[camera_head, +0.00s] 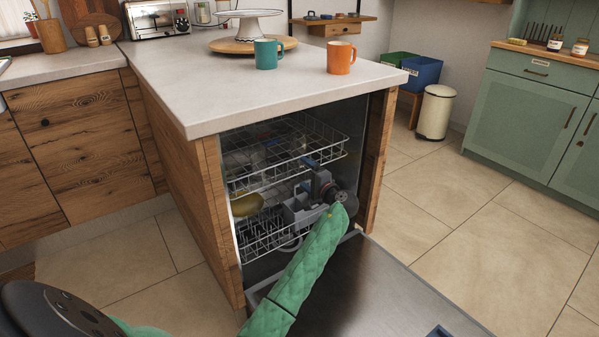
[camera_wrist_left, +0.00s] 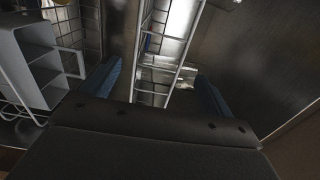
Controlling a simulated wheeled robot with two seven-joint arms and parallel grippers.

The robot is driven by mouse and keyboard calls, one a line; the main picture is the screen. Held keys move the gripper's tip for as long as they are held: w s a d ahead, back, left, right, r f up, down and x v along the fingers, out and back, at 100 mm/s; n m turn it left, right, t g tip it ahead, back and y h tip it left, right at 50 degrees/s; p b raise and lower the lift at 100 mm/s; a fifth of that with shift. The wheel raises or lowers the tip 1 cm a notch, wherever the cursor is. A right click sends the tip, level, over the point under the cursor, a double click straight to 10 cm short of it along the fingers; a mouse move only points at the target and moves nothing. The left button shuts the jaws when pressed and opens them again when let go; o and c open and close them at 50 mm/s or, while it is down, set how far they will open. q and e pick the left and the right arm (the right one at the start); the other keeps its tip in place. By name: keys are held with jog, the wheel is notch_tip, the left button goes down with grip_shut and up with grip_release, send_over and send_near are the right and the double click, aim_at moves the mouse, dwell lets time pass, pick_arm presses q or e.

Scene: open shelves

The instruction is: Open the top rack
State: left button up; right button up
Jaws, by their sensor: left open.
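The dishwasher's top rack (camera_head: 278,143) is a white wire basket inside the open cavity under the counter. Its front edge is near the cavity opening. My left gripper (camera_head: 311,166) is at the rack's front right part, reached by my green-sleeved arm from below. In the left wrist view its two blue fingers (camera_wrist_left: 158,85) are apart, with a white wire rail of a rack (camera_wrist_left: 168,45) seen between and beyond them. I cannot tell whether the fingers touch the wire. My right gripper is not identifiable.
The lower rack (camera_head: 262,238) holds a yellow dish (camera_head: 247,205) and a grey basket (camera_head: 298,212). The dishwasher door (camera_head: 385,290) lies open below. Teal (camera_head: 267,54) and orange (camera_head: 341,57) mugs stand on the counter (camera_head: 215,95).

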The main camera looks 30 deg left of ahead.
aim_at(296, 167)
pick_arm(q)
jog(key=x, duration=0.4)
